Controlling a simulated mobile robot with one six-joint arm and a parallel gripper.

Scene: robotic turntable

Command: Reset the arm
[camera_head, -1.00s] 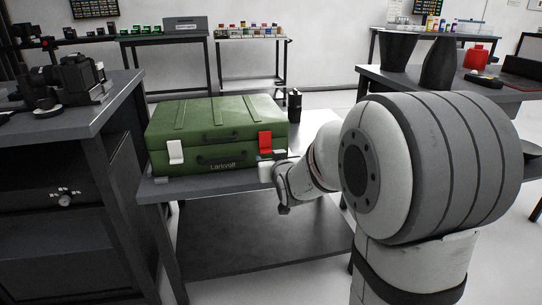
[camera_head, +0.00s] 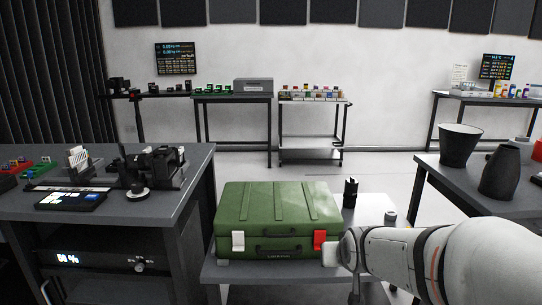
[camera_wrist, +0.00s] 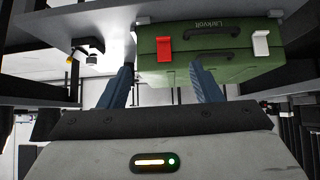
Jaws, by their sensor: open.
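My gripper (camera_wrist: 160,88) shows in the wrist view with its two dark fingers apart and nothing between them. Ahead of it is a closed green case (camera_wrist: 215,58), seen upside down, with a red latch (camera_wrist: 164,50) and a white latch (camera_wrist: 261,43). In the head view the green case (camera_head: 277,207) sits on a low grey table (camera_head: 240,272). Its red latch (camera_head: 319,239) is at the right and its white latch (camera_head: 238,241) at the left. My arm comes in from the right, its end near the red latch; the fingers are hidden there.
A dark workbench (camera_head: 190,165) with instruments stands at the left. A small black object (camera_head: 350,192) stands behind the case's right end. Another table with dark vessels (camera_head: 460,146) is at the right. Open floor lies behind the case.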

